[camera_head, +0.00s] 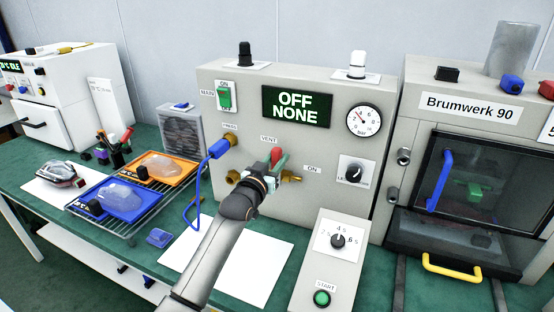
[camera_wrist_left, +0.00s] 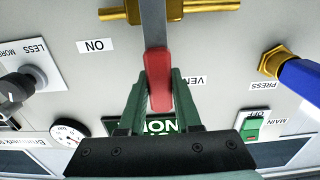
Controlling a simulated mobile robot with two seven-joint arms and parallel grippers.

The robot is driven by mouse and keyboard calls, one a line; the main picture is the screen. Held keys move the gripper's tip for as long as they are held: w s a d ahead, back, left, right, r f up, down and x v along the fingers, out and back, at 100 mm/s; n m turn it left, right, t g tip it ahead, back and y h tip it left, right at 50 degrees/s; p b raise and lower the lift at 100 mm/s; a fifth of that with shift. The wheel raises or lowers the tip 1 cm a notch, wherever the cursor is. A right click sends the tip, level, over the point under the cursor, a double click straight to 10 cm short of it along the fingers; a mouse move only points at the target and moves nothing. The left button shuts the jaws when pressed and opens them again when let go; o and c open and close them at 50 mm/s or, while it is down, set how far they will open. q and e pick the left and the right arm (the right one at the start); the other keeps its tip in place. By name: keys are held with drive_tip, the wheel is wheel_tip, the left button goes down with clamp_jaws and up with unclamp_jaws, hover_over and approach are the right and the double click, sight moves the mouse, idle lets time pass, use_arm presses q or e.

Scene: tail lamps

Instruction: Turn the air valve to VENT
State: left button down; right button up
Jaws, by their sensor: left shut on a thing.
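The air valve is a brass fitting (camera_head: 291,178) low on the grey panel, with a lever ending in a red grip (camera_head: 277,156). My left gripper (camera_head: 272,170) is shut on the red grip, which also shows between its green fingers in the left wrist view (camera_wrist_left: 158,80). The lever stands about upright from the brass body (camera_wrist_left: 190,8). Its red end is beside the VENT label (camera_head: 269,139), partly hidden by a finger in the wrist view. The ON label (camera_head: 312,168) lies to the right of the lever. My right gripper is not in view.
A blue hose plug (camera_head: 218,149) sits left of the valve, its hose hanging down. The display (camera_head: 297,107) reads OFF NONE. A gauge (camera_head: 363,120) and a black knob (camera_head: 354,172) are to the right. A START box (camera_head: 325,270) stands in front, beside white paper (camera_head: 255,262).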

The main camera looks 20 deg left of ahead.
use_arm(q)
drive_tip(key=c, duration=0.6)
unclamp_jaws()
drive_tip(key=shift+s, duration=0.1)
drive_tip(key=s, duration=1.2)
drive_tip(key=shift+s+a+b, duration=0.2)
drive_tip(key=shift+a+b, duration=0.1)
drive_tip(key=shift+b, duration=0.05)
